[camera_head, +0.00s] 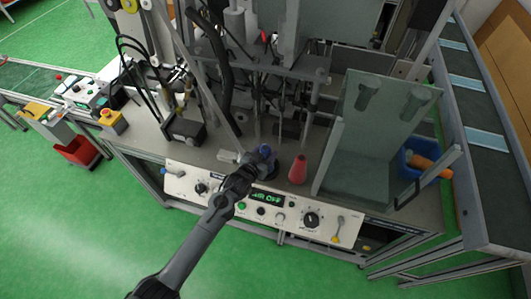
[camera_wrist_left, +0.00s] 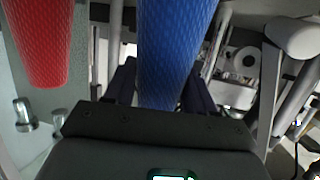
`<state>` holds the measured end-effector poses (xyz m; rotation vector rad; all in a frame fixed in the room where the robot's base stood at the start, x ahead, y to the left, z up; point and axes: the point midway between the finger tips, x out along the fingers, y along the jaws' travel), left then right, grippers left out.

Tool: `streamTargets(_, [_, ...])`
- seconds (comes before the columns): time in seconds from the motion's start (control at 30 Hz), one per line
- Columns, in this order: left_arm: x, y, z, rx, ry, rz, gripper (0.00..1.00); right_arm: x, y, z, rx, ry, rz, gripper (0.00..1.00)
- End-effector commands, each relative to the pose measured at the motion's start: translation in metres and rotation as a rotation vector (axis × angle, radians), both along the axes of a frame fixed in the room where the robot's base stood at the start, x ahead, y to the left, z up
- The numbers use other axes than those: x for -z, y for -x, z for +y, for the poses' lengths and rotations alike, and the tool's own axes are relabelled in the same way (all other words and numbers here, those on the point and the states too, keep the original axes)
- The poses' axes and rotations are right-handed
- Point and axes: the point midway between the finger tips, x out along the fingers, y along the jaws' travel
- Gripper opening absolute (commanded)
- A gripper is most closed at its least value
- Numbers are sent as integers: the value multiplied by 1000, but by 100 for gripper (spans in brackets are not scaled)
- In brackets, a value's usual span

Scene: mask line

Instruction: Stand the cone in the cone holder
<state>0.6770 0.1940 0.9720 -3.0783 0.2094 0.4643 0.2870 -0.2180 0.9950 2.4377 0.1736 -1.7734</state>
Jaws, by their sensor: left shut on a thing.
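My left gripper (camera_head: 258,164) reaches over the front of the machine's bench. It is shut on a blue cone (camera_head: 265,150), whose top shows above the fingers. In the left wrist view the blue cone (camera_wrist_left: 172,45), with its textured surface, runs between the two dark fingers. A red cone (camera_head: 298,169) stands upright just right of the gripper, apart from it. It also shows at the left of the left wrist view (camera_wrist_left: 42,40). The cone holder cannot be made out for certain; the gripper hides part of the bench there. My right gripper is not in view.
A control panel (camera_head: 292,219) with knobs runs along the bench front. A clear guard (camera_head: 385,130) stands to the right. Beyond it a blue bin (camera_head: 408,160) holds an orange object (camera_head: 425,162). Machine posts and a black box (camera_head: 186,130) crowd the back and left.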

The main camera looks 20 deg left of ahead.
Motion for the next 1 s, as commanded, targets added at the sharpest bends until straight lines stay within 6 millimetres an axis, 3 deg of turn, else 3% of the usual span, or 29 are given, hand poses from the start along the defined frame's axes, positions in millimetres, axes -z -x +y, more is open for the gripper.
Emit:
streamTargets(0.03, [2,0,0,0,0,-2,16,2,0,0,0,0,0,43])
streamTargets(0.07, [2,0,0,0,0,0,58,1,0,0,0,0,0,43])
streamTargets(0.2, [1,0,0,0,0,0,80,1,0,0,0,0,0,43])
streamTargets(0.67, [-3,6,1,0,0,0,81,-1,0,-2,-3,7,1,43])
streamTargets(1.0, [-18,57,8,0,0,2,81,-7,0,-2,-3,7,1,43])
